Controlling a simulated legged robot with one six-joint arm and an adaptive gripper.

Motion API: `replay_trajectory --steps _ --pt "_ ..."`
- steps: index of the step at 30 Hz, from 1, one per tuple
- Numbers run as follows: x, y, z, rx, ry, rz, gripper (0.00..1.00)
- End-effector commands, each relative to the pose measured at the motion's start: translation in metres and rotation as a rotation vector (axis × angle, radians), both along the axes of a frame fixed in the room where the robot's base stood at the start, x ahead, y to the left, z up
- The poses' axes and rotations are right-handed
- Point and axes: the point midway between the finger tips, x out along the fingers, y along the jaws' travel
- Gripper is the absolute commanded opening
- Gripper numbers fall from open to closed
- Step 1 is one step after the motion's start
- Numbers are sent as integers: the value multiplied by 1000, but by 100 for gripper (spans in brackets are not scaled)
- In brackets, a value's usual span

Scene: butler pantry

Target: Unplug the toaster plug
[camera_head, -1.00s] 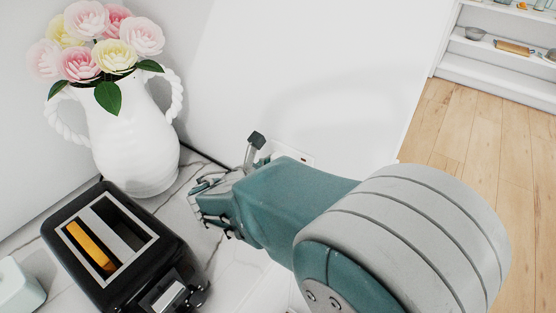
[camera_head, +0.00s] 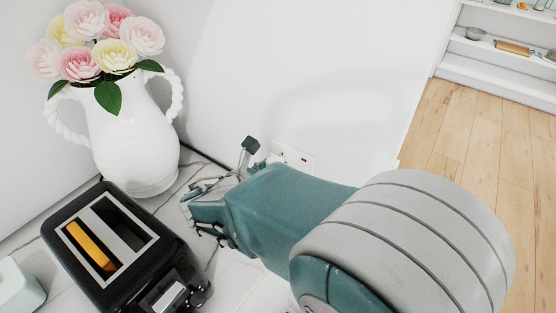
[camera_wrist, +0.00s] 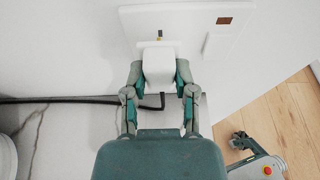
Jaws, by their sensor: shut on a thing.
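The white toaster plug (camera_wrist: 158,68) is between the two fingers of my gripper (camera_wrist: 159,75) in the wrist view. The fingers are shut on its sides. A small brass-and-dark pin shows at the plug's far end, close to the white wall socket plate (camera_wrist: 185,20); a gap seems to show there, but I cannot tell whether any pin is still in the socket. A black cord (camera_wrist: 60,100) runs from the left to below the plug. In the head view my gripper (camera_head: 200,195) is beside the black toaster (camera_head: 130,262), and the plug is hidden.
A white vase (camera_head: 135,140) with pink and yellow flowers stands behind the toaster. A pale block (camera_head: 18,285) is at the left. The socket plate (camera_head: 292,155) is on the wall behind my arm. Wooden floor and white shelves (camera_head: 490,70) lie at the right.

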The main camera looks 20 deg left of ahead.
Motion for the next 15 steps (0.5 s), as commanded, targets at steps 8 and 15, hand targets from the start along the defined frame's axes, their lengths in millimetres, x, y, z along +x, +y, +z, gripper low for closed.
replay_trajectory --steps 8,15 --pt "-5 1 0 0 0 0 0" --pt "-9 2 0 1 1 1 0"
